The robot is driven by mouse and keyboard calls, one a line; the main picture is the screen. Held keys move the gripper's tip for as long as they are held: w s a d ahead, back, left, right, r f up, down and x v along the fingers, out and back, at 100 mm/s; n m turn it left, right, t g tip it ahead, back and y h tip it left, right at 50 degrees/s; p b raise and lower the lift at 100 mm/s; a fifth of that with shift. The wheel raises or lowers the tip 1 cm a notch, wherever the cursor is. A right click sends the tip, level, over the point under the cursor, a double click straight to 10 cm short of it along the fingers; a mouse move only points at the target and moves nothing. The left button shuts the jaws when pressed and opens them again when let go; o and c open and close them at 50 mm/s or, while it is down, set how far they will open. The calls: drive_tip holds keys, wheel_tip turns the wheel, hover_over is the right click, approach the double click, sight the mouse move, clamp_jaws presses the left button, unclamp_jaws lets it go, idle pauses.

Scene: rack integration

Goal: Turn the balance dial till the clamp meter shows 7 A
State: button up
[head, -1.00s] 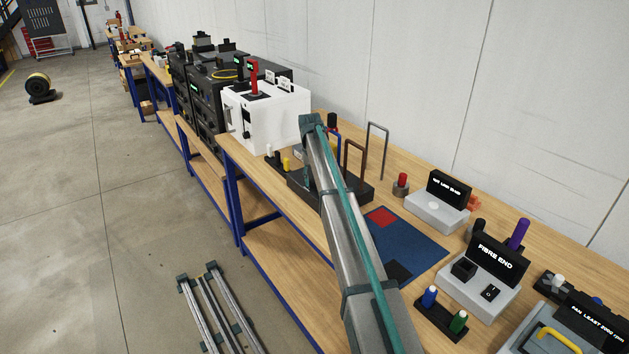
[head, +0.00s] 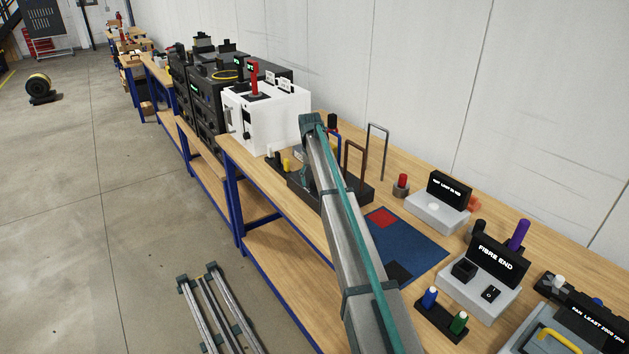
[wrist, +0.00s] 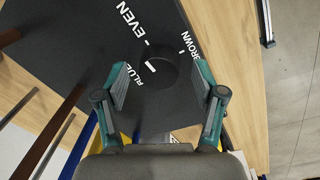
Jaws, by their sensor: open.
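In the wrist view a round black dial (wrist: 157,73) with a short white pointer mark sits on a black panel (wrist: 85,60). White labels read EVEN, BLUE and BROWN around it; the pointer lies between BLUE and EVEN, closer to BLUE. My gripper (wrist: 160,76) is open, one finger on each side of the dial, with visible gaps; its height above the dial is unclear. In the head view my arm hides the gripper and dial. A red upright device (head: 254,78), perhaps the clamp meter, stands on a white box (head: 285,118); no reading is legible.
A black base (head: 358,192) carries upright blue and brown loops close to my arm. A grey loop (head: 377,150) stands behind. A blue mat (head: 420,240), a grey box marked FIBRE END (head: 480,290) and small coloured pegs lie right of the arm.

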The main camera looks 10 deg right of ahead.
sight(312, 181)
wheel_tip(312, 181, up, 12)
drive_tip(key=shift+a+f, duration=0.15)
drive_tip(key=shift+a, duration=0.3)
